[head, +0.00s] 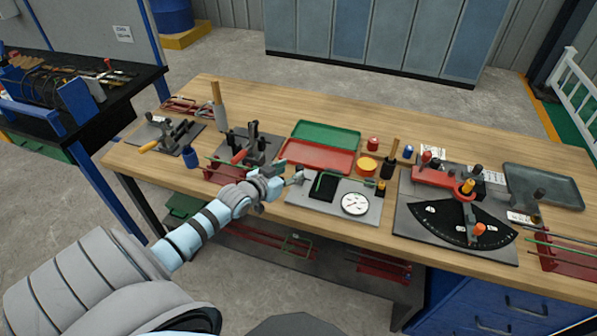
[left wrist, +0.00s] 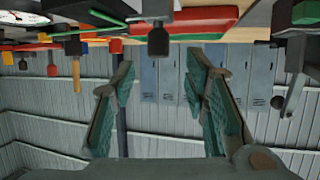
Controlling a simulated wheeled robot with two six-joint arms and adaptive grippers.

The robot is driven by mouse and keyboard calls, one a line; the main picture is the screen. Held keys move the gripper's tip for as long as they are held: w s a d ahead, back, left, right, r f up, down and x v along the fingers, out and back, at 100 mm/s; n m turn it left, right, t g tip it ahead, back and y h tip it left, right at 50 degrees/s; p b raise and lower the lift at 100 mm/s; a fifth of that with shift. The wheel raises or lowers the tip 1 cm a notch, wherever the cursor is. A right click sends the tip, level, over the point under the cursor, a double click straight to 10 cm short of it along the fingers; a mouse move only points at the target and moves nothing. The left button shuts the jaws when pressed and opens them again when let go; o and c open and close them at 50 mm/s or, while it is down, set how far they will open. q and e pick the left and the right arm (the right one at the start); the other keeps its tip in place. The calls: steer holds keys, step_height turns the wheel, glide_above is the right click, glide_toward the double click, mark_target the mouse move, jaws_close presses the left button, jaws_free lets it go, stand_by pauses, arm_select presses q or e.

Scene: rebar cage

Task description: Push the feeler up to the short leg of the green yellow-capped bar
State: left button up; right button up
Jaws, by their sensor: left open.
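The grey gauge plate (head: 300,198) lies near the front edge of the bench, with a round white dial (head: 355,203) and a black block (head: 322,188). The green bar (head: 322,174) lies bent across it; a yellow cap (head: 381,184) shows at its right. What looks like the feeler, a small grey piece with a knob (head: 298,176), is at the plate's left end. My left gripper (head: 283,184) is just left of it, open and empty. In the left wrist view, a dark knob (left wrist: 158,41) shows between and beyond the open fingers (left wrist: 162,82). Contact cannot be told. My right gripper is out of view.
Behind the plate are a red tray (head: 318,156) and a green tray (head: 325,133). A bending fixture (head: 254,146) stands left of my gripper. A black angle scale (head: 462,225) stands to the right. An orange-lidded tin (head: 366,165) stands behind the plate.

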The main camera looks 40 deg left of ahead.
mark_target(298, 168)
arm_select(q)
steer(key=b+x, duration=0.2)
steer(key=x, duration=0.4)
steer(key=shift+d+f, duration=0.1)
steer(key=shift+f, duration=0.2)
steer(key=shift+r, duration=0.1)
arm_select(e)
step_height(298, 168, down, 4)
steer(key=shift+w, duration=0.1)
arm_select(q)
jaws_close()
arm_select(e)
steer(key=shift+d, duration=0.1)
